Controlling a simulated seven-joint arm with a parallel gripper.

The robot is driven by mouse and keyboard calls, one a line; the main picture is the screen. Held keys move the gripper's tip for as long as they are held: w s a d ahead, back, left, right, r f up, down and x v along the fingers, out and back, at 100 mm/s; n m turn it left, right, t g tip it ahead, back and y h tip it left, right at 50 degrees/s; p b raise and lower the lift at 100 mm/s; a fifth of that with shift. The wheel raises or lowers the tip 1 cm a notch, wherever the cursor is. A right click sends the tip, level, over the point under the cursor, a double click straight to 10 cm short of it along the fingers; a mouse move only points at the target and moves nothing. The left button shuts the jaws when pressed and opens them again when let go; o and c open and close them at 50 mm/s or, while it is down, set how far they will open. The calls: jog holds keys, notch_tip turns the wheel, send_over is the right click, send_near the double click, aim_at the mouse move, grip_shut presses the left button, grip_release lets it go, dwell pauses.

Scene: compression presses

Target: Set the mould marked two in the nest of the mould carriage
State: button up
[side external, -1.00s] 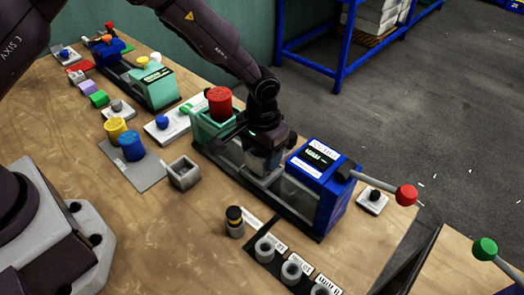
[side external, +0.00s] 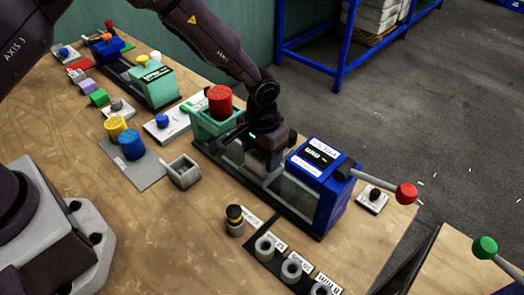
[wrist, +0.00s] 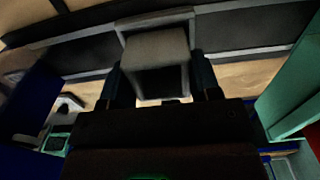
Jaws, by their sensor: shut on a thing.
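My gripper (side external: 262,158) points down over the black-railed bed of the press, between its green end and its blue end. It is shut on a grey box-shaped mould (wrist: 157,48), which sits between the two dark fingers in the wrist view. No mark can be read on the mould. In the side view the gripper mostly hides it, and it is low, close to the bed. The carriage and its nest lie under the gripper and cannot be made out clearly. I cannot tell whether the mould touches the nest.
The blue press head (side external: 320,180) with a red-knobbed lever (side external: 406,194) stands close on the right. The green housing (side external: 212,122) with a red cylinder (side external: 220,101) stands close on the left. A grey open box (side external: 184,171) and a rack of labelled rings (side external: 291,268) lie in front.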

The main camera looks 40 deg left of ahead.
jog(key=shift+f, duration=0.3)
jog(key=o, duration=1.2)
notch_tip(320, 180, up, 13)
jog(key=s+a+r+t, duration=0.2)
jog(key=s+a+r, duration=0.3)
jog(key=s+r, duration=0.1)
jog(key=s+a+r+t, duration=0.1)
jog(key=s+a+r, duration=0.4)
jog(key=s, duration=0.4)
jog(key=s+a+r+t, duration=0.2)
jog(key=s+a+r, duration=0.3)
jog(key=s+r, duration=0.2)
jog(key=shift+s+t, duration=0.3)
jog(key=shift+s, duration=0.4)
